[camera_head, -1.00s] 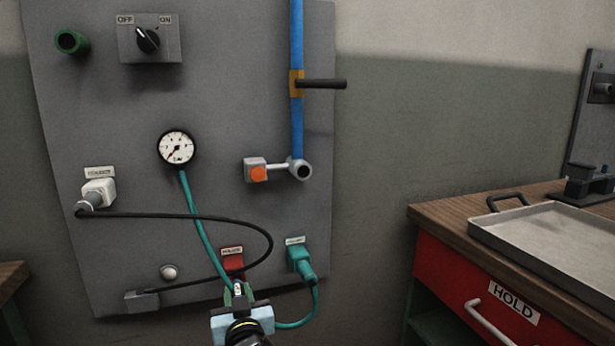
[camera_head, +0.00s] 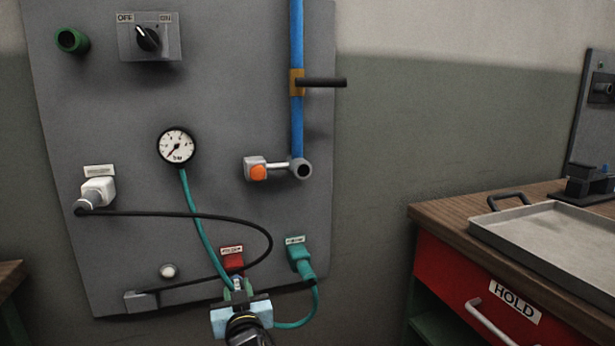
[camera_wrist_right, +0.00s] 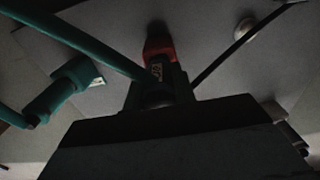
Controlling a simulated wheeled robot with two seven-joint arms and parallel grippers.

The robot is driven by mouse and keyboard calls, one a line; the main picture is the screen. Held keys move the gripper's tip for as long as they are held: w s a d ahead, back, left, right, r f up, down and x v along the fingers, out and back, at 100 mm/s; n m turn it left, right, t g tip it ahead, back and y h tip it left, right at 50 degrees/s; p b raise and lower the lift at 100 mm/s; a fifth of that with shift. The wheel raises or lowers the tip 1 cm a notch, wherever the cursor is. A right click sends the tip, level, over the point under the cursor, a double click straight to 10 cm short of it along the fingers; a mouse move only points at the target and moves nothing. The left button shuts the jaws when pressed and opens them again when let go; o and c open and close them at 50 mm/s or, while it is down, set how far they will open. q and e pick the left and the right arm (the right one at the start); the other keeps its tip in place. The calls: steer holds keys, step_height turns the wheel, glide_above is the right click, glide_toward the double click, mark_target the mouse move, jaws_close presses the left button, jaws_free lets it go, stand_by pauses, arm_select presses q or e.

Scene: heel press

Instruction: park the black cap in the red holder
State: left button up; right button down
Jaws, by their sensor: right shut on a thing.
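The red holder (camera_head: 232,261) is low on the grey panel, under a small label. It also shows in the wrist view (camera_wrist_right: 158,48), just beyond the fingertips. My right gripper (camera_head: 238,289) is in front of and slightly below the holder in the head view, shut on a small piece. In the wrist view a dark rounded piece, the black cap (camera_wrist_right: 158,98), sits between the fingers, in line with the holder. The picture is too dark to tell whether the cap touches the holder. My left gripper is not in view.
A teal hose (camera_head: 197,222) runs from the gauge (camera_head: 176,147) down behind my gripper. A teal connector (camera_head: 302,262) is right of the holder. A bench with a tray (camera_head: 545,222) stands at right.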

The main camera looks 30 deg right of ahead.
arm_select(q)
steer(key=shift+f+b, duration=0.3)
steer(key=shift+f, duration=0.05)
arm_select(e)
steer(key=shift+w+r, duration=0.1)
steer(key=shift+w, duration=0.6)
steer(key=c, duration=1.1)
jaws_free()
steer(key=shift+o, duration=0.2)
steer(key=shift+s, duration=0.1)
